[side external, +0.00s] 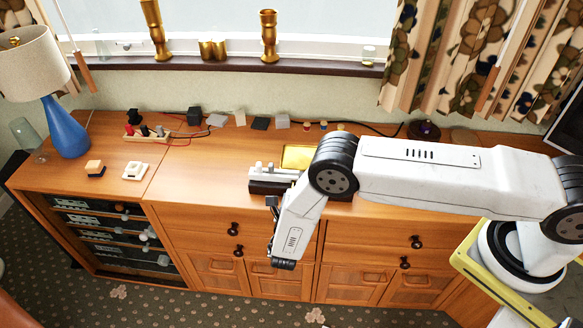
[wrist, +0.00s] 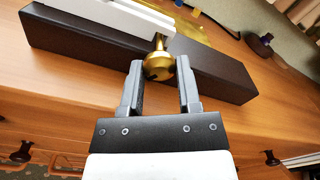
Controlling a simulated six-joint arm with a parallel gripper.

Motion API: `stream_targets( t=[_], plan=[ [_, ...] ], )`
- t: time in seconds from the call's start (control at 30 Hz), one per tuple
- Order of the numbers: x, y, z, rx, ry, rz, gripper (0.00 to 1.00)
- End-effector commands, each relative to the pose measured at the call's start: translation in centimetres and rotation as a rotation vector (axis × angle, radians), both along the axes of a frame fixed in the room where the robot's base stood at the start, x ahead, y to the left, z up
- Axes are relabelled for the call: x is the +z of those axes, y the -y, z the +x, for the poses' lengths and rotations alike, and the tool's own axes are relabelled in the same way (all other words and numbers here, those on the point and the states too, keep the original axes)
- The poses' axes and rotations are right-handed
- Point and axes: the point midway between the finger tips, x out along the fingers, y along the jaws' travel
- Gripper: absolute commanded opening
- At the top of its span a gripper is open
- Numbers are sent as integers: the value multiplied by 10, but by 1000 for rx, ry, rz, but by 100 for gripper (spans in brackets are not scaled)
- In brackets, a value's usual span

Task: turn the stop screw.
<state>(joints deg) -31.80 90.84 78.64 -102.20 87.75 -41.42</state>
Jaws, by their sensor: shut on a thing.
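The stop screw is a brass, rounded knob (wrist: 159,67) on a short neck, at the front of a white part (wrist: 85,14) on a dark block (wrist: 80,47). My gripper (wrist: 160,78) is shut on the knob, one finger on each side of it near the tips. In the side view the white part and dark block (side external: 262,187) stand near the front edge of the wooden cabinet top, with my gripper (side external: 271,201) in front. The knob cannot be made out there, and my arm hides the block's right part.
A gold plate (side external: 297,156) lies just behind the block. To the left stand a blue lamp (side external: 66,128), a small orange-topped block (side external: 95,168), a white item (side external: 134,171) and a strip with coloured plugs (side external: 147,135). Small blocks and a black cable line the back.

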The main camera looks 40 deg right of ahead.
Motion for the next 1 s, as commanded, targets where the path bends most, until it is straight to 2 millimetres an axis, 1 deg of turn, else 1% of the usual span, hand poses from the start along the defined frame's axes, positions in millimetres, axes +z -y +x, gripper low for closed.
stream_targets(
  t=[1.0],
  plan=[
    [3, 2, 0, -4, -690, -669, 0]
  ],
)
